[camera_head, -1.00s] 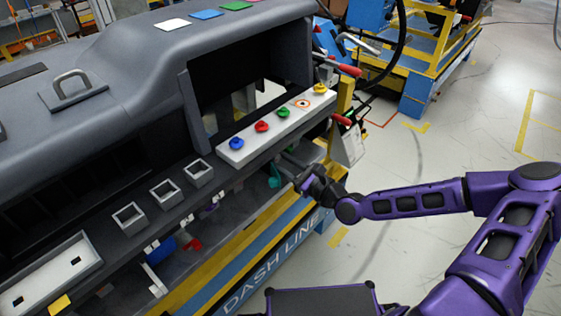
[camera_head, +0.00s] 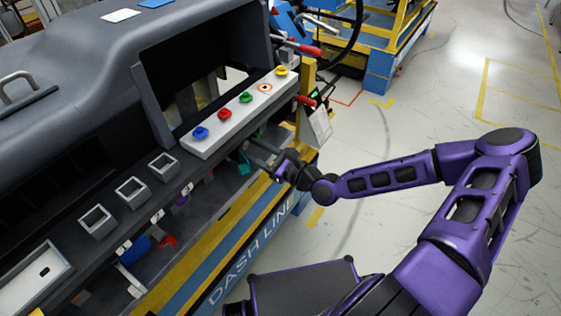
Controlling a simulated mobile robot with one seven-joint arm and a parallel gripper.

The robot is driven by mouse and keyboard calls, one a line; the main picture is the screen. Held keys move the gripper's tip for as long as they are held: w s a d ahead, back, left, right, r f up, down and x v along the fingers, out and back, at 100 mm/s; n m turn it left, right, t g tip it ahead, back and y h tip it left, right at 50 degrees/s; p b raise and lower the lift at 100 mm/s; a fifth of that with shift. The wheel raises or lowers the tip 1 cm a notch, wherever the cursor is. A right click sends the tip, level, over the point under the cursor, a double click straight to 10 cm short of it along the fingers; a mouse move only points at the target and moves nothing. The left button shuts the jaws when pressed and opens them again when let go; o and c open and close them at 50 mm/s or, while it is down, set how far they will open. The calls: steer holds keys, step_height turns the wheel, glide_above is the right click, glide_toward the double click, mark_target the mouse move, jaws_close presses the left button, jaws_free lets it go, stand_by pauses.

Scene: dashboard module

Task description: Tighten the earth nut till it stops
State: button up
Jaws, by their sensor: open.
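My gripper (camera_head: 262,160) is at the end of the purple arm, at the lower front of the dashboard module (camera_head: 95,55), below the grey strip with coloured knobs. It reaches in toward a teal part (camera_head: 244,163) under the ledge. The fingers are dark and small here, and I see nothing held between them. I cannot make out the earth nut; it is too small or hidden in the dark space under the ledge.
The knob strip (camera_head: 238,116) carries blue, red, green and yellow knobs above my gripper. Red-handled clamps (camera_head: 305,101) stick out close by at the right end. Open sockets (camera_head: 131,191) line the ledge to the left. The floor at right is clear.

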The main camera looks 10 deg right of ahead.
steer(key=v, duration=1.6)
steer(key=shift+s, duration=0.15)
